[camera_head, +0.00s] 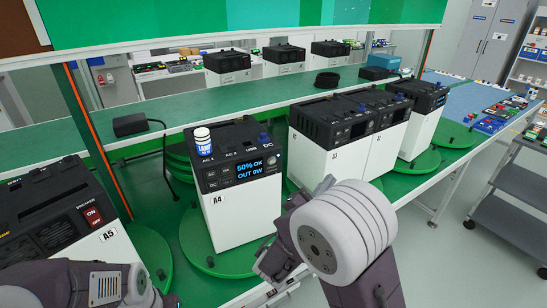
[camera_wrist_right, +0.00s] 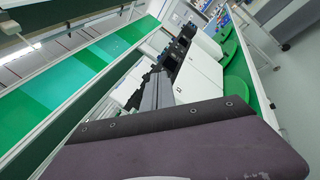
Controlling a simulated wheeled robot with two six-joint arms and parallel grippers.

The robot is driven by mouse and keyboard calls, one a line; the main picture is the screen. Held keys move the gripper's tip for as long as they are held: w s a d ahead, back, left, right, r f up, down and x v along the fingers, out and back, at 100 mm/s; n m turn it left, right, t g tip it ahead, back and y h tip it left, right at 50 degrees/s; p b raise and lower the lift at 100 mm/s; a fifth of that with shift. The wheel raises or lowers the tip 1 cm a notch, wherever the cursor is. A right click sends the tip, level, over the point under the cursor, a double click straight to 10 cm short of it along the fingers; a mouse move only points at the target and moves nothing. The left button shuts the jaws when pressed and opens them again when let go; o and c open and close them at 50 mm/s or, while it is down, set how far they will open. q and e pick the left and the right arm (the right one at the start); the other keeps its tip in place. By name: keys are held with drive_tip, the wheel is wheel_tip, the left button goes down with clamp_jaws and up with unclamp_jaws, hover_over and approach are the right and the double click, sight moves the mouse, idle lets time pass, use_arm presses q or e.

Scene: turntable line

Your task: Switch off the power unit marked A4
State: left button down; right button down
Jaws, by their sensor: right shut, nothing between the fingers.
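The power unit marked A4 (camera_head: 225,212) stands in the middle of the head view on a green turntable disc (camera_head: 198,255). It is white below and black on top, and its lit display (camera_head: 251,171) reads 50% OK, OUT 0W. A blue knob (camera_head: 263,136) sits on its top near the DC marking. I see no red breaker switch on the sides facing me. My right gripper (camera_head: 270,264) is shut and empty, low in front of A4's right side, partly hidden by my own wrist. My left arm shows at bottom left; its gripper is out of view.
A white can with a blue label (camera_head: 202,143) stands on A4. Unit A5 (camera_head: 60,222) at left has a red breaker switch (camera_head: 92,216). More units (camera_head: 312,160) stand to the right, also in the wrist view (camera_wrist_right: 200,72). A grey cart (camera_head: 505,180) is far right.

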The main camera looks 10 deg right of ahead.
sight(272, 161)
drive_tip(key=w+a+f+n+t+y, duration=0.1)
drive_tip(key=w+a+n+t+y, duration=0.1)
drive_tip(key=a, duration=0.7)
drive_tip(key=shift+f+n+t+y+p, duration=0.3)
drive_tip(key=shift+f+n+t+y, duration=0.1)
drive_tip(key=shift+n+y, duration=0.55)
drive_tip(key=shift+w+a+p, duration=0.2)
drive_tip(key=shift+w+a, duration=0.15)
drive_tip(key=shift+w, duration=1.1)
drive_tip(key=shift+w+a+p, duration=0.15)
drive_tip(key=shift+w+a, duration=0.15)
drive_tip(key=shift+w, duration=1.1)
drive_tip(key=shift+w+a+p, duration=0.2)
drive_tip(key=shift+w+a, duration=0.15)
drive_tip(key=shift+w, duration=1.1)
